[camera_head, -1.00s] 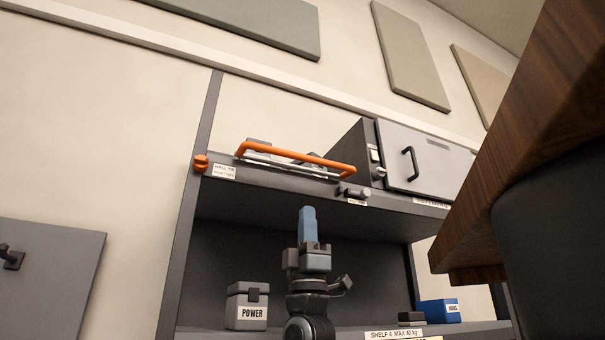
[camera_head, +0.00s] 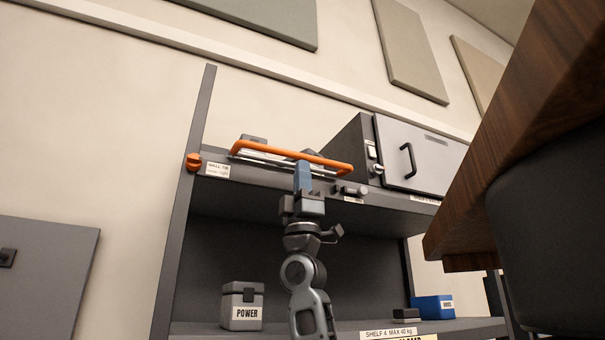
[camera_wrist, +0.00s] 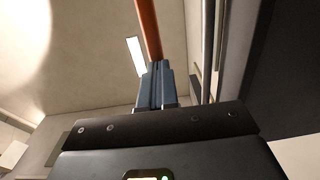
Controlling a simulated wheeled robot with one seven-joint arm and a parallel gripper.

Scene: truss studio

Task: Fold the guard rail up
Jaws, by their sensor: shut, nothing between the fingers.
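The guard rail (camera_head: 285,150) is an orange bar with bent ends along the front edge of the upper shelf, lying low over a pale object behind it. My gripper (camera_head: 303,163) is raised in front of the shelf edge, its blue fingers shut and pointing up, their tips overlapping the rail's lower side in the head view. In the wrist view the orange bar (camera_wrist: 149,28) rises just beyond the shut blue fingers (camera_wrist: 155,72). I cannot tell whether the tips touch the rail.
A grey cabinet (camera_head: 425,155) with a black handle stands on the shelf at right. An orange knob (camera_head: 193,161) is on the left post. Below are a POWER box (camera_head: 241,308) and a blue box (camera_head: 434,307). A wooden top (camera_head: 520,130) juts in at right.

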